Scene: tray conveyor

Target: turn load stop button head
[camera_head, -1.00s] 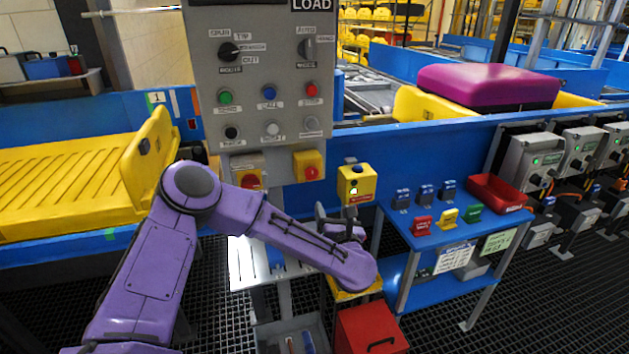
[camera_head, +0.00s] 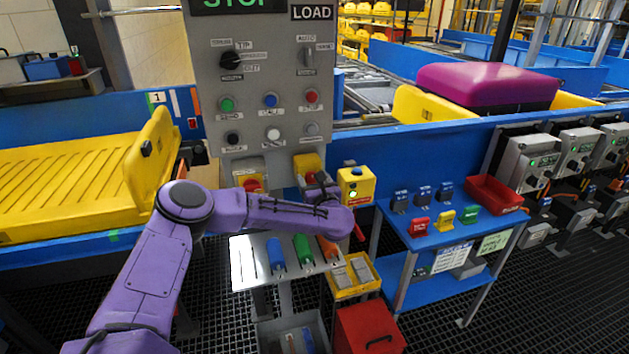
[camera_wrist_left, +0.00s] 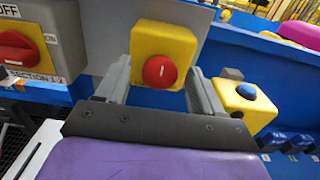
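The load stop button has a round red head on a yellow box (camera_head: 307,163) at the lower right of the grey LOAD panel. In the left wrist view the red head (camera_wrist_left: 160,71) faces me, with a small white mark on it. My left gripper (camera_head: 317,185) is at the button, its arm hiding part of the area below. In the left wrist view the gripper (camera_wrist_left: 158,85) is open, one finger on each side of the red head. Gaps show between the fingers and the head. My right gripper is not in view.
A red rotary switch (camera_wrist_left: 15,47) sits left of the button. A yellow box with a blue button (camera_wrist_left: 240,105) stands close on the right. The grey panel (camera_head: 262,90) rises above. A blue table (camera_head: 445,225) with small coloured blocks and a red bin (camera_head: 495,194) is at right.

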